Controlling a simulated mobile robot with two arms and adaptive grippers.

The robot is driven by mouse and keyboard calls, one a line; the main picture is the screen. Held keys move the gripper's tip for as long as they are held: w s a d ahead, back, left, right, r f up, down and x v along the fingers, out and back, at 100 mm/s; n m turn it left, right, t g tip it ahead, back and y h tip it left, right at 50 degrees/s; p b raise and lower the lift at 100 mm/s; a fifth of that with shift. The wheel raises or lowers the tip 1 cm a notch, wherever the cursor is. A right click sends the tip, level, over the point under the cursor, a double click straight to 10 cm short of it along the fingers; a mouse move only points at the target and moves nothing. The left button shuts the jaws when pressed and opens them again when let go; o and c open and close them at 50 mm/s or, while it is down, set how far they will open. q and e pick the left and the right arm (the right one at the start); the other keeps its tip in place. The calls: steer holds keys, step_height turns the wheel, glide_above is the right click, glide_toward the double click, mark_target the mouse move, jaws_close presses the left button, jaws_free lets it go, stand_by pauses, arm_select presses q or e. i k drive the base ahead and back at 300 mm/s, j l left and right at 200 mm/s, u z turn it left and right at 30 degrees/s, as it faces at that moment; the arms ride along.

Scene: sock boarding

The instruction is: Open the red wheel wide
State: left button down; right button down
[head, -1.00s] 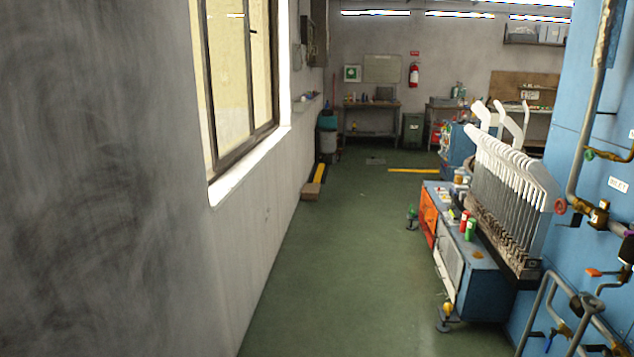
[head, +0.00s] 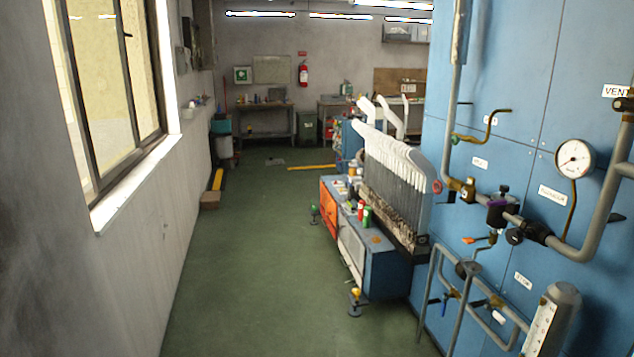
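A small red wheel (head: 437,187) shows in the head view, right of centre. It sits at the left end of a brass valve fitting (head: 463,188) on a grey pipe, at the left edge of the blue panel wall (head: 520,110). The wheel is small in the picture, and how far it is turned cannot be told. Neither of my grippers is in view.
A blue cart (head: 385,270) with white sock boards (head: 395,165) stands left of the panel. A gauge (head: 574,159), an orange-handled valve (head: 475,240) and a grey rail (head: 430,290) are on the right. The green floor (head: 250,290) is clear between cart and window wall.

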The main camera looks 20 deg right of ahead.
mark_target(439, 186)
steer(key=z, duration=1.25)
steer(key=i+j+u, duration=0.6)
steer(key=i, duration=0.15)
steer(key=i+u, duration=0.3)
steer(key=i+j, duration=0.1)
steer(key=i, duration=0.35)
steer(key=i+j+z, duration=0.15)
steer(key=i, duration=0.3)
steer(key=i+j, duration=0.1)
steer(key=i, duration=0.35)
steer(key=i+j+z, duration=0.1)
steer(key=i, duration=0.3)
